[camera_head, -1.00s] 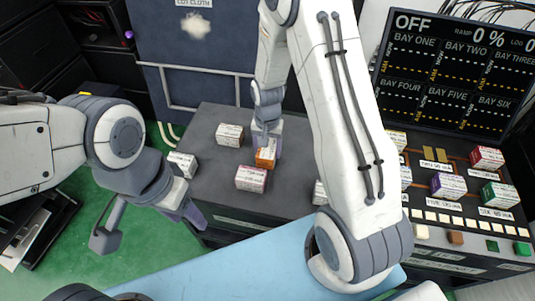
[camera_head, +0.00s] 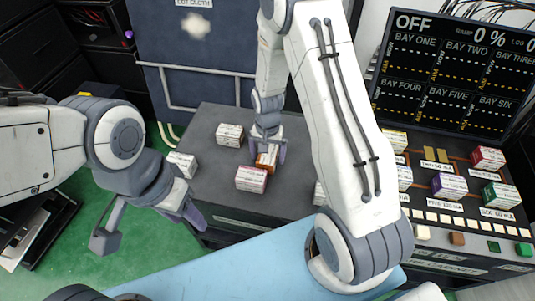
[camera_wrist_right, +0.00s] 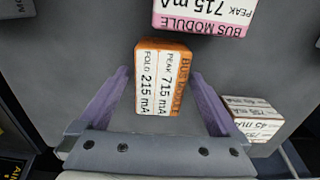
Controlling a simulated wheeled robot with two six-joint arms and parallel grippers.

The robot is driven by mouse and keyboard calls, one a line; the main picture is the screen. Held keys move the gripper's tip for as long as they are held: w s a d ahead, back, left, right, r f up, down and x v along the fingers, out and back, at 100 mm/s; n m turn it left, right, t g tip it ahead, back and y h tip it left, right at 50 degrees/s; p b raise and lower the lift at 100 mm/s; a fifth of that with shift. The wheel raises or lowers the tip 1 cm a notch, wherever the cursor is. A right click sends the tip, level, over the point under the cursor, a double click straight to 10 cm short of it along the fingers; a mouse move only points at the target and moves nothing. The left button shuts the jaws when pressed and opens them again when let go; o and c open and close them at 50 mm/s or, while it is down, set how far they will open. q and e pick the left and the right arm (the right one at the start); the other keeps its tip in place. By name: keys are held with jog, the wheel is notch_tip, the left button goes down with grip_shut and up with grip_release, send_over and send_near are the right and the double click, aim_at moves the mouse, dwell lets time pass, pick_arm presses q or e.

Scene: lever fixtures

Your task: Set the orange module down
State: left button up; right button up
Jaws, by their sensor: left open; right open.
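The orange module (camera_head: 266,159) rests on the dark grey bench top, among several white-labelled modules. In the right wrist view, the orange module (camera_wrist_right: 163,78) shows its white label facing the camera. My right gripper (camera_head: 267,155) is open around it; it also shows in the right wrist view (camera_wrist_right: 160,85), with one purple finger on each side and a gap between each finger and the module. My left gripper (camera_head: 148,224) is open and empty, left of the bench over the green floor.
A pink module (camera_head: 251,178) stands close in front of the orange one, and also shows in the right wrist view (camera_wrist_right: 205,16). White modules (camera_head: 230,135) (camera_head: 182,164) stand to the left. A panel with coloured modules and a screen (camera_head: 455,70) reading OFF is at right.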

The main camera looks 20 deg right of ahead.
notch_tip(320, 180, up, 12)
jog(key=p, duration=0.2)
jog(key=s+a+r+n, duration=0.7)
jog(key=s+a+r, duration=0.15)
jog(key=a, duration=0.25)
jog(key=s+a+r+n, duration=0.1)
jog(key=s+r+n, duration=0.1)
jog(key=s, duration=0.5)
jog(key=s+a+r+n+y, duration=0.1)
jog(key=s+a+n, duration=0.1)
jog(key=s+n, duration=0.3)
jog(key=shift+s+r, duration=0.4)
jog(key=shift+s, duration=0.65)
